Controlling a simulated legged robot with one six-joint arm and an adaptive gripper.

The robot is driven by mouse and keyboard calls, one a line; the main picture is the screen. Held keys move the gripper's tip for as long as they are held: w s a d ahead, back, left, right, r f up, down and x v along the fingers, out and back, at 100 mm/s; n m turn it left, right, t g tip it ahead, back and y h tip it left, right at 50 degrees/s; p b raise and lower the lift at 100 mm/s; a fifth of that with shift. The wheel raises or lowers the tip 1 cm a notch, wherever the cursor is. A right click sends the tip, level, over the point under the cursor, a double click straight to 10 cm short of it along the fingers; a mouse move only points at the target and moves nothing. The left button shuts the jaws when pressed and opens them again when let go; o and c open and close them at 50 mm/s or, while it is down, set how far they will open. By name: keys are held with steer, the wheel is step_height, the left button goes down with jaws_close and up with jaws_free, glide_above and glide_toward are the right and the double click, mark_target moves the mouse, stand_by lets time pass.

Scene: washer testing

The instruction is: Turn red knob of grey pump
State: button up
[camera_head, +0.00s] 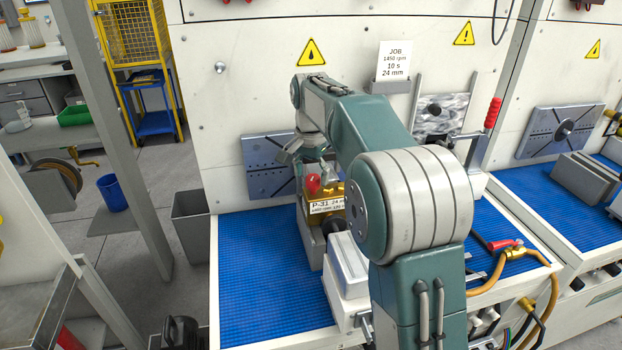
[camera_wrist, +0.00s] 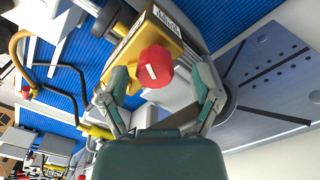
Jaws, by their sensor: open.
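The pump (camera_head: 325,191) stands on the blue bench mat, with a brass-yellow body, a grey base and a label reading P-31. Its red knob (camera_head: 313,184) faces up at the left of the body. The fingers are spread, with a gap on each side of the knob. In the head view my gripper (camera_head: 314,152) is just above the pump, partly hidden by my arm.
The blue mat (camera_head: 255,275) is clear at the front left. A grey slotted plate (camera_head: 262,165) is on the wall behind the pump. A grey-white block (camera_head: 346,262) stands in front of the pump. A red-handled brass valve with a hose (camera_head: 510,250) lies at the right.

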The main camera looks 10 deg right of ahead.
steer(key=shift+d+f, duration=0.35)
steer(key=shift+f, duration=0.25)
steer(key=shift+a, duration=0.15)
jaws_close()
steer(key=shift+n, duration=0.4)
steer(key=n, duration=0.5)
steer(key=shift+f, duration=0.1)
steer(key=n, duration=0.6)
